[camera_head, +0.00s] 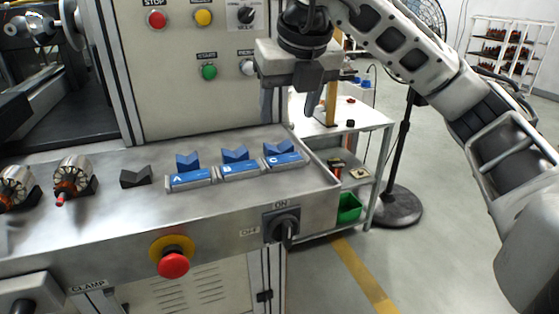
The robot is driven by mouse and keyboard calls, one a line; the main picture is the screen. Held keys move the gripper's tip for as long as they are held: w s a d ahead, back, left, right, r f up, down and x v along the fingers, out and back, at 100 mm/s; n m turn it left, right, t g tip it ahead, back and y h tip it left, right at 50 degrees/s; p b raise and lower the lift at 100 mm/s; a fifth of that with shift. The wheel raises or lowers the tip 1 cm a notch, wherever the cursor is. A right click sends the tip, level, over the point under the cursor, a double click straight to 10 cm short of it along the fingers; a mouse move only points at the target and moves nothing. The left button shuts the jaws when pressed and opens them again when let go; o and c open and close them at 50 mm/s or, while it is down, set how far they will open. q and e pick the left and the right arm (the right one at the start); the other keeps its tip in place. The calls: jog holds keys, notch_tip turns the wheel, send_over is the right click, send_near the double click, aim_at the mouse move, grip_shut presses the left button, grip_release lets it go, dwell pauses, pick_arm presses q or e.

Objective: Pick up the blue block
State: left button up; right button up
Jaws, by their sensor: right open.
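Three blue V-notched blocks stand in a row on the steel ledge (235,200) of the machine. The blue block at A (187,162) is on the left, the blue block at B (235,154) is in the middle, and the blue block at C (277,148) is on the right. Each sits on a base with a blue lettered label. My right gripper (288,108) is open and points down, with nothing seen between its fingers. In the picture it is above block C and apart from it. My left gripper is not in view.
A black V-block (135,177) and two armatures (74,177) are on the ledge's left. A red emergency button (173,257) and a rotary switch (282,225) are on its front. The control panel (175,100) rises behind. A side table (375,115) and fan stand right.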

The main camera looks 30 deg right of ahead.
aim_at(278, 150)
jog(key=x, duration=0.9)
jog(key=shift+w+r+p, duration=0.15)
jog(key=shift+w+p, duration=0.1)
jog(key=shift+p, duration=0.05)
jog(key=c, duration=0.8)
